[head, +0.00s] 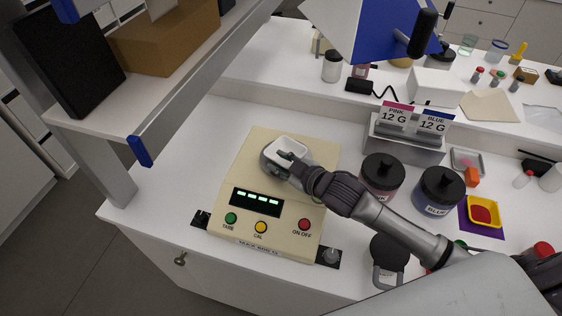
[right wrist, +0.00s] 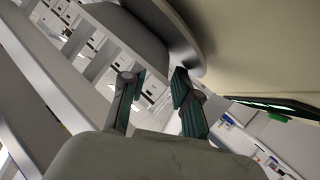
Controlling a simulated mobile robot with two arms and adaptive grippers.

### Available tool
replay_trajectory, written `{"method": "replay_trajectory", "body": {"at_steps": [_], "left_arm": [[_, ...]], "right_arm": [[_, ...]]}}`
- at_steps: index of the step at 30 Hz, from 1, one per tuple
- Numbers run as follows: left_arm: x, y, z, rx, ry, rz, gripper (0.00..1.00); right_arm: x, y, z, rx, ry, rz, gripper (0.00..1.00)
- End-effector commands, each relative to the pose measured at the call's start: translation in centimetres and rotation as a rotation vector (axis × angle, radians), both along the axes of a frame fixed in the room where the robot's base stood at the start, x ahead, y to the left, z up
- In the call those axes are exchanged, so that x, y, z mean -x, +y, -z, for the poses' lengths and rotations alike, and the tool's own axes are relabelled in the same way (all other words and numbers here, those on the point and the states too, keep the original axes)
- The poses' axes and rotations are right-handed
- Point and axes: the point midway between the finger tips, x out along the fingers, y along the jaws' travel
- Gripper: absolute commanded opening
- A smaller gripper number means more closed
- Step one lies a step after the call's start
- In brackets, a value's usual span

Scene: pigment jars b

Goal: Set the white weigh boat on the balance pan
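The white weigh boat (head: 290,147) is on the round grey balance pan (head: 266,159) of the beige balance (head: 260,140) in the head view. My right gripper (head: 291,168) is at the boat's near side, partly covering it and the pan. In the right wrist view, the two fingers of that gripper (right wrist: 157,78) stand apart with background showing between them. Grey curved surfaces lie just beyond the fingertips, too shaded to separate boat from pan. Whether a finger still touches the boat cannot be told. My left gripper is not clearly visible.
The dark PINK jar (head: 381,176) and BLUE jar (head: 438,190) stand right of the balance, before a grey label stand (head: 405,145). A shelf (head: 170,95) overhangs at left. Bare table lies left of the balance.

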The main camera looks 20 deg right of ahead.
Motion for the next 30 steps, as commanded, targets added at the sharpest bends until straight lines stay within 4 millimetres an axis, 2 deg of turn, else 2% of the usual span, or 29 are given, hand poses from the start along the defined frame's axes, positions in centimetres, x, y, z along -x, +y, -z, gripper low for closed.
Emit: {"method": "replay_trajectory", "body": {"at_steps": [8, 11, 24, 30], "left_arm": [[0.0, 0.0, -0.1, 0.000, 0.000, 0.000, 1.00], [0.0, 0.0, 0.2, 0.000, 0.000, 0.000, 1.00], [0.0, 0.0, 2.2, -0.001, 0.000, 0.000, 1.00], [0.0, 0.1, 2.5, -0.001, 0.000, 0.000, 1.00]], "right_arm": [[0.0, 0.0, -0.2, 0.000, 0.000, 0.000, 0.31], [0.7, -0.4, -0.2, 0.002, 0.001, 0.000, 0.31], [8.2, -3.6, -3.3, 0.003, 0.003, -0.001, 0.31], [10.0, -4.4, -4.2, 0.000, 0.002, 0.001, 0.31]]}}
